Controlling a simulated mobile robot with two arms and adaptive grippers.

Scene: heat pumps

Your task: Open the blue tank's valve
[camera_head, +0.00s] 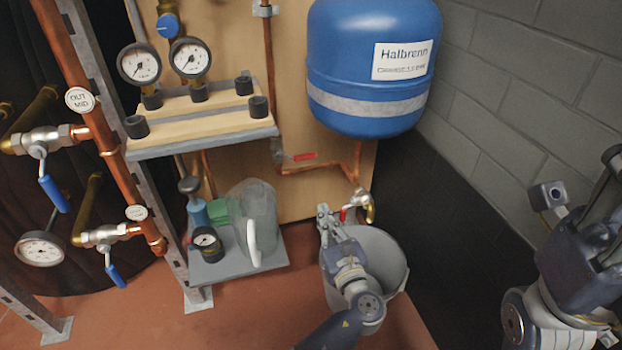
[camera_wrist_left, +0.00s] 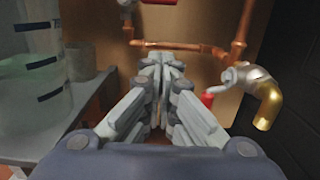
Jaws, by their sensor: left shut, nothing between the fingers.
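The blue tank (camera_head: 373,70), labelled "Halbrenn", hangs on the wooden panel in the head view. On the copper pipe below it is a valve with a red lever (camera_head: 303,156), which points right. The lever's edge also shows at the top of the left wrist view (camera_wrist_left: 158,1). Lower right, a brass tap (camera_head: 368,208) has a small red handle (camera_head: 344,214); the tap also shows in the left wrist view (camera_wrist_left: 266,98). My left gripper (camera_head: 323,213) is shut and empty, just left of the tap and below the lever. My right arm is at the right edge; its fingers are not clear.
A grey bucket (camera_head: 385,252) stands under the tap, partly behind my left arm. A lower shelf (camera_head: 225,268) holds a clear jug (camera_head: 254,215) and a small gauge pump (camera_head: 207,241). A shelf with gauges (camera_head: 200,143) is above. A block wall (camera_head: 520,100) is at right.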

